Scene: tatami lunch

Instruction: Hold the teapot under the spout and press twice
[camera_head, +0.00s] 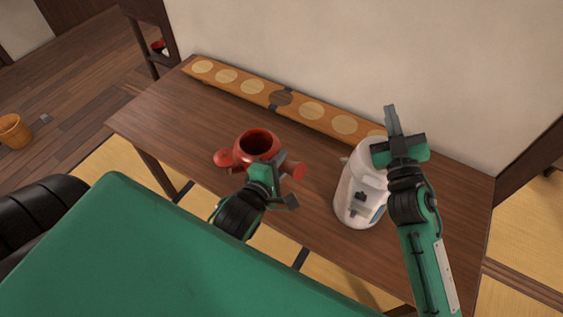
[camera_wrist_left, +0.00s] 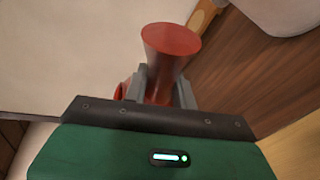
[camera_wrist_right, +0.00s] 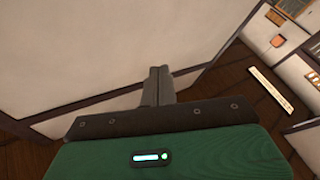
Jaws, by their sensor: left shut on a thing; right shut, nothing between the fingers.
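The red teapot (camera_head: 258,145) is open at the top, and its dark inside shows in the head view. My left gripper (camera_head: 285,172) is shut on the teapot, at its red flared handle (camera_wrist_left: 170,42) in the left wrist view. The white dispenser (camera_head: 355,190) stands upright on the table to the right of the teapot, apart from it. My right gripper (camera_head: 392,121) is shut and empty, and in the head view it overlaps the dispenser's upper right. Its fingers (camera_wrist_right: 157,85) are together in the right wrist view. My right gripper hides part of the dispenser's top.
A long wooden board (camera_head: 253,84) with several round inlays lies along the wall at the back of the wooden table (camera_head: 165,120). The table's left part is clear. An orange bucket (camera_head: 14,131) stands on the floor at far left.

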